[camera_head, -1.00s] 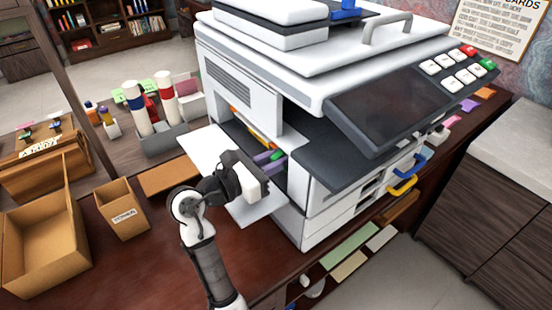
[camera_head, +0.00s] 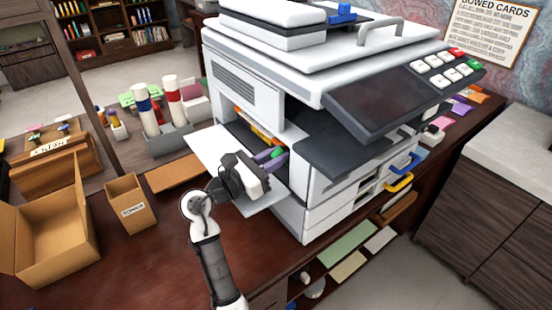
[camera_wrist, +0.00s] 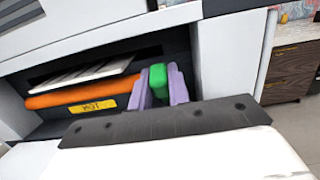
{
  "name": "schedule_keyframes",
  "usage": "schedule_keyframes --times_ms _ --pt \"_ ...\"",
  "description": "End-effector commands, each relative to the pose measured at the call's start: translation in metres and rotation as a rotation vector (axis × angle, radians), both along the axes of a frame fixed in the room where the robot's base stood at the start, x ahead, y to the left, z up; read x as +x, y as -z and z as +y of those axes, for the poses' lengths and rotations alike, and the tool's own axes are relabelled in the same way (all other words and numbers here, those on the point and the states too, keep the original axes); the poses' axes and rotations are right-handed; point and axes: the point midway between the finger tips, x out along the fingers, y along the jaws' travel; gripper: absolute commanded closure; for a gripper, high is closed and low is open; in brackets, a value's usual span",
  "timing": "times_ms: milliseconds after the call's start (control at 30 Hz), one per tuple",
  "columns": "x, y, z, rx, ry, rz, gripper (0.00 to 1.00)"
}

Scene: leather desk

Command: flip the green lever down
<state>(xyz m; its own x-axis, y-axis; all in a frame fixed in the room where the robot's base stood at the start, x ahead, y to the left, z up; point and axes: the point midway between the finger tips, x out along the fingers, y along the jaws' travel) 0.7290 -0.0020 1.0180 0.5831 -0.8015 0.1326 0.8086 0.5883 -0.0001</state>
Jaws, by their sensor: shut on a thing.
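The green lever (camera_wrist: 158,78) is inside the open side bay of the white printer (camera_head: 244,82). In the wrist view it stands roughly upright between the two lavender fingers of my gripper (camera_wrist: 160,86), which are shut on it. The lever (camera_head: 277,153) also shows as a small green patch in the head view, beside the lavender fingers. My gripper's white and dark body is just outside the bay, above the open side flap. The lower part of the lever is hidden by the fingers and the dark bar of my gripper.
An orange roller (camera_wrist: 80,95) with a yellow "HOT" label (camera_wrist: 89,108) lies left of the lever. The open white flap (camera_head: 212,149) sticks out beside my arm. A small cardboard box (camera_head: 130,207) and a larger one (camera_head: 50,240) stand on the desk at left.

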Motion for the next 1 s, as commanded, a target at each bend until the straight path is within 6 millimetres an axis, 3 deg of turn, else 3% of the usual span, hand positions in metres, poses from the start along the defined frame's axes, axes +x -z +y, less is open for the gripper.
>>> schedule_keyframes --times_ms 167,200,333,833,1000 --pt "-0.0008 0.0004 0.0000 0.001 0.001 0.000 1.00" --pt "-0.0007 0.0004 0.0001 0.001 0.001 0.000 0.77" --pt "-0.0006 0.0004 0.0001 0.001 0.001 0.000 0.60" --pt "-0.0008 0.0002 0.0000 0.002 0.000 0.001 0.60" --pt "-0.0091 -0.0017 0.0005 0.018 0.002 0.011 0.60"
